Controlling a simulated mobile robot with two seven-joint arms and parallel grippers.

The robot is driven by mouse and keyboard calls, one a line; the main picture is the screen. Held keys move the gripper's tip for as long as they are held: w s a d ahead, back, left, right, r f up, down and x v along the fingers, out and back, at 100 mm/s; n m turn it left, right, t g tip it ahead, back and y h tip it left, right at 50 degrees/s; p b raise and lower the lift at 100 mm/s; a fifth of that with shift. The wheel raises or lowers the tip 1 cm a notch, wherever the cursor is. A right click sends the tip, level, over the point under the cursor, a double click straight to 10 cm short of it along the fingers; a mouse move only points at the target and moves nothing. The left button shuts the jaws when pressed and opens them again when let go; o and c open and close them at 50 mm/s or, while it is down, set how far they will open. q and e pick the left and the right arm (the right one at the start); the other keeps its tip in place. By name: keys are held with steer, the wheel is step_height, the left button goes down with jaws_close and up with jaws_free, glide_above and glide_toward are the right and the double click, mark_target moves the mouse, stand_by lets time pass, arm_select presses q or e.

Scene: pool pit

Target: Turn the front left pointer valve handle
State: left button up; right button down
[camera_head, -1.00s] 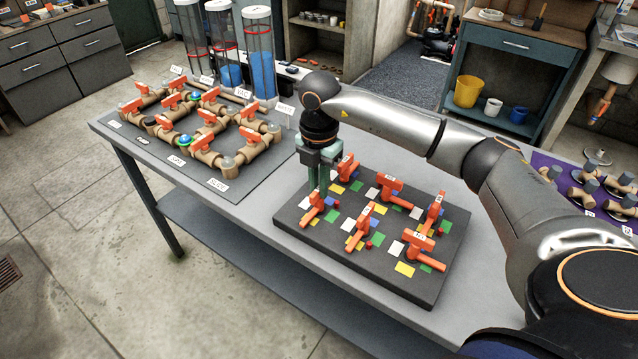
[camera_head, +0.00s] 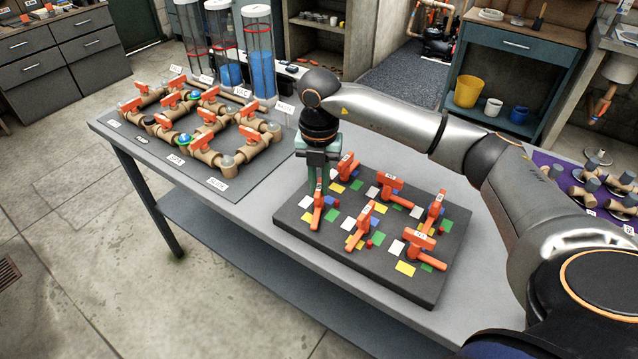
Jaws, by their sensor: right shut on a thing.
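The front left pointer valve handle (camera_head: 318,211) is orange and sits at the left corner of the dark valve board (camera_head: 345,255) on the grey table. Several more orange pointer handles stand on the same board, among coloured squares. My right gripper (camera_head: 318,188) points down over the front left handle, with its green fingers shut on it. The fingers hide the handle's upper end. My left gripper is not in view.
A pipe rig (camera_head: 205,130) with orange valves and clear columns stands at the table's left end. A purple mat (camera_head: 565,180) with pegs lies to the right. My right arm spans above the table.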

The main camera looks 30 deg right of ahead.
mark_target(319, 187)
steer(key=n+b, duration=0.1)
steer(key=n, duration=0.5)
steer(key=shift+n, duration=0.3)
steer(key=n+b, duration=0.1)
steer(key=n, duration=0.5)
steer(key=shift+n, duration=0.3)
steer(key=c, duration=0.9)
jaws_free()
step_height(319, 187, up, 13)
steer(key=shift+f, duration=0.2)
